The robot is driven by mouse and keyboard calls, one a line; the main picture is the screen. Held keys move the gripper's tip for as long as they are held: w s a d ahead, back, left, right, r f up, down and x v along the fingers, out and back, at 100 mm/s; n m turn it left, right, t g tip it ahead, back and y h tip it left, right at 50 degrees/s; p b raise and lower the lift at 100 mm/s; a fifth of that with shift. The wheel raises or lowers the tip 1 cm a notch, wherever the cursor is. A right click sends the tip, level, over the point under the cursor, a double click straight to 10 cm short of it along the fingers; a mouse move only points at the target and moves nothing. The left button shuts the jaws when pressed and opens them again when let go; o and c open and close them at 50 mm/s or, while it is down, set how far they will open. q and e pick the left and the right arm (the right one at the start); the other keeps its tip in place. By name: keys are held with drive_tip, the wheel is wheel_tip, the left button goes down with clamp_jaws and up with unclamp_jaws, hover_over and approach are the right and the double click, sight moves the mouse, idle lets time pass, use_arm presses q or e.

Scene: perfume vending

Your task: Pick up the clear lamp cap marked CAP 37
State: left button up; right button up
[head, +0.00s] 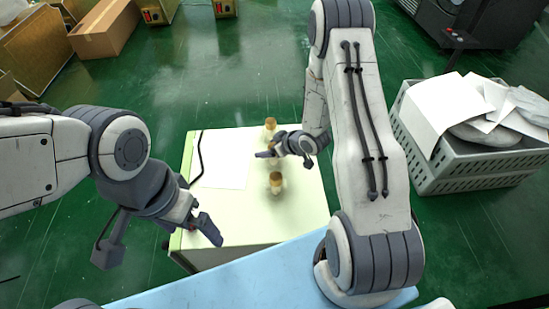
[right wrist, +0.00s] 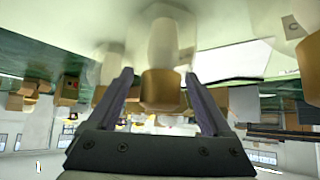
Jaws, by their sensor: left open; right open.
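Small pale pieces with tan ends stand on the light table (head: 240,225); one stands at the back (head: 270,127) and one nearer the front (head: 276,184). No CAP 37 marking is readable, so I cannot tell which one bears it. My right gripper (head: 266,153) is open between these two, and its wrist partly hides another piece. In the right wrist view, one pale piece with a tan end (right wrist: 163,88) shows between the open fingers (right wrist: 159,75); contact cannot be told. My left gripper (head: 208,232) is open and empty near the table's front left edge.
A white sheet (head: 222,172) lies on the table's left part, with a black cable (head: 199,158) beside it. A grey crate (head: 470,165) with white sheets and bags stands to the right. Cardboard boxes (head: 104,30) stand at the back left. The table's front right is clear.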

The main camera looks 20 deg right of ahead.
drive_tip(key=shift+c, duration=0.2)
clamp_jaws()
